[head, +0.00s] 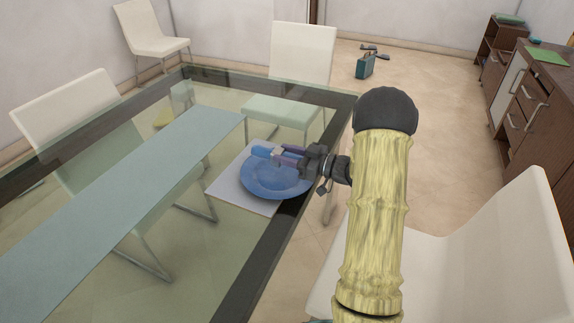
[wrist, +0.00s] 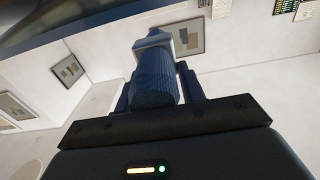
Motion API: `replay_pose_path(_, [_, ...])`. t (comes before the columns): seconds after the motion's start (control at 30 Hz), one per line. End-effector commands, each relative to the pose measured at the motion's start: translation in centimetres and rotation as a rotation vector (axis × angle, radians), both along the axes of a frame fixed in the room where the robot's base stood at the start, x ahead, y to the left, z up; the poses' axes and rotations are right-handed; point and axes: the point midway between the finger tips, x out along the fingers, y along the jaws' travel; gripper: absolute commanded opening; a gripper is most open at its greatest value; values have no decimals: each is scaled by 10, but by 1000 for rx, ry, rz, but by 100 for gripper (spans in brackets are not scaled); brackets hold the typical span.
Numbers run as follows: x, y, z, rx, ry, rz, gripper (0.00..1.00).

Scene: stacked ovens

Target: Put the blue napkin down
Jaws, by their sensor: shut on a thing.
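The blue napkin (head: 262,149) is a small roll with a pale ring around it, in the head view. My gripper (head: 291,157) is shut on it over the back part of the blue plate (head: 262,187). The plate lies on a white placemat (head: 225,190) at the glass table's right edge. I cannot tell whether the napkin touches the plate. In the wrist view the napkin (wrist: 153,87) shows between my dark fingers (wrist: 155,95), with the grey ring at its far end.
The glass table (head: 75,240) has a dark border and a pale runner (head: 130,180) along its middle. White chairs stand around it, one (head: 490,240) near my arm at the right. Brown cabinets (head: 535,105) line the right wall.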

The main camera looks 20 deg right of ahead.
Motion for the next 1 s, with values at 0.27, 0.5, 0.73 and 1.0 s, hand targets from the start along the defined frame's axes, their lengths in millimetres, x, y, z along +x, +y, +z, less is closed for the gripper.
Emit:
replay_pose_path(0.27, [0, 0, -33, 2, 2, 1, 16])
replay_pose_path(0.5, [0, 0, -37, 0, -1, 1, 16])
replay_pose_path(0.73, [0, 0, -41, 0, 0, 0, 16])
replay_pose_path(1.0, [0, 0, -43, 0, 0, 0, 61])
